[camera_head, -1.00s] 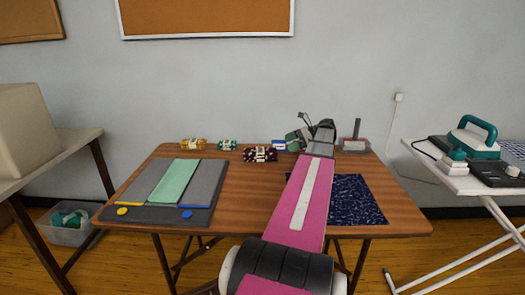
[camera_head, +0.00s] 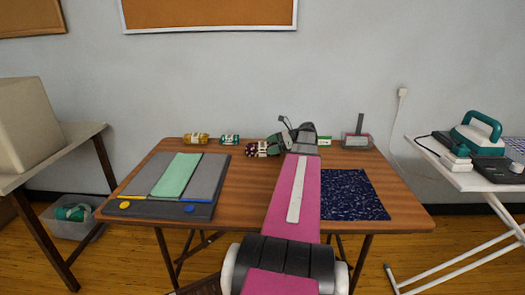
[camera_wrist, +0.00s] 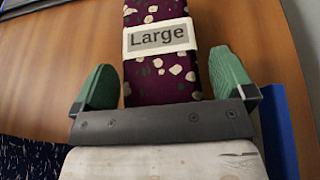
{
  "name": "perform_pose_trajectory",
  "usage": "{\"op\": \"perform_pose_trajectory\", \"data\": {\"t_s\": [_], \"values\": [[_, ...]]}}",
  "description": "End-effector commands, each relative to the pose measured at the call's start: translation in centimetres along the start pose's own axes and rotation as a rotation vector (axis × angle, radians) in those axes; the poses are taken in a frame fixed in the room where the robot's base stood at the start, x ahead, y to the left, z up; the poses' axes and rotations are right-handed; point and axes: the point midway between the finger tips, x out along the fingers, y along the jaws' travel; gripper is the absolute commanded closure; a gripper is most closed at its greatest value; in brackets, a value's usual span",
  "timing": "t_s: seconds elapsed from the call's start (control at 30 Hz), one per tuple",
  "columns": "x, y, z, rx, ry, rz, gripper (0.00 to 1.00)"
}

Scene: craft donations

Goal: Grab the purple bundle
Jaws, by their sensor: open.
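The purple bundle (camera_head: 251,150) is dark purple fabric with pale flower spots. It lies near the back of the wooden table, its right part hidden by my gripper (camera_head: 279,142) in the head view. In the wrist view, the purple bundle (camera_wrist: 163,80), with a pale band reading "Large", runs between the two green fingers of my gripper (camera_wrist: 162,62). The fingers stand open on either side, with gaps visible between them and the bundle. The bundle's near end is hidden behind the gripper body.
A yellow bundle (camera_head: 195,139) and a green bundle (camera_head: 229,139) lie to the left along the back. A grey mat (camera_head: 212,182) and dark blue cloth (camera_head: 348,195) lie nearer.

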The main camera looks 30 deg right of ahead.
Motion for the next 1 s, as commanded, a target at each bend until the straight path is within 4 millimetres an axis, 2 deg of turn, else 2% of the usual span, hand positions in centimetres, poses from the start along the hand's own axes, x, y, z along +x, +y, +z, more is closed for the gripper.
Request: {"op": "perform_pose_trajectory", "data": {"t_s": [0.23,0.3,0.4,0.77,1.0], "values": [[0.3,0.0,0.0,0.000,0.000,-0.001,0.00],[0.3,0.0,0.0,0.000,0.000,-0.001,0.23],[0.3,0.0,0.0,0.000,0.000,-0.001,0.51],[0.2,0.0,0.2,-0.001,0.000,-0.001,0.51],[-0.5,0.0,1.9,-0.002,0.000,-0.001,0.51]]}}
